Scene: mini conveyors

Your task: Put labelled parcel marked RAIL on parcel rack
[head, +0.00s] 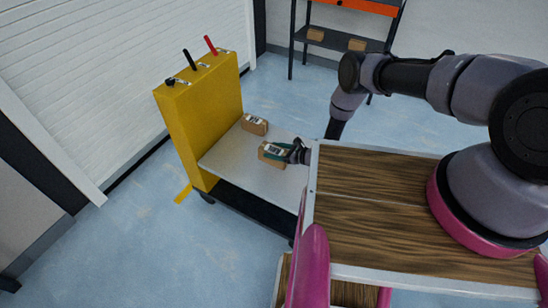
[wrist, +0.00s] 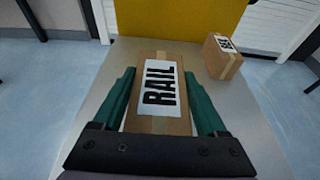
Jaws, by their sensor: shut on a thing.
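The parcel marked RAIL (wrist: 159,92) is a brown cardboard box with a white label, lying between the green fingers of my gripper (wrist: 162,105) in the wrist view. My gripper is shut on its two sides. In the head view the RAIL parcel (head: 271,154) is over the grey deck of the yellow-ended cart, with my gripper (head: 285,151) at its right side. I cannot tell whether it touches the deck. A dark rack (head: 345,42) with an orange top edge stands at the back and holds two brown parcels on a shelf.
A second labelled parcel (head: 255,125) sits on the cart deck (head: 232,162) near the yellow panel (head: 205,115); it also shows in the wrist view (wrist: 223,56). Tools stand on the panel's top. Blue floor between cart and rack is clear.

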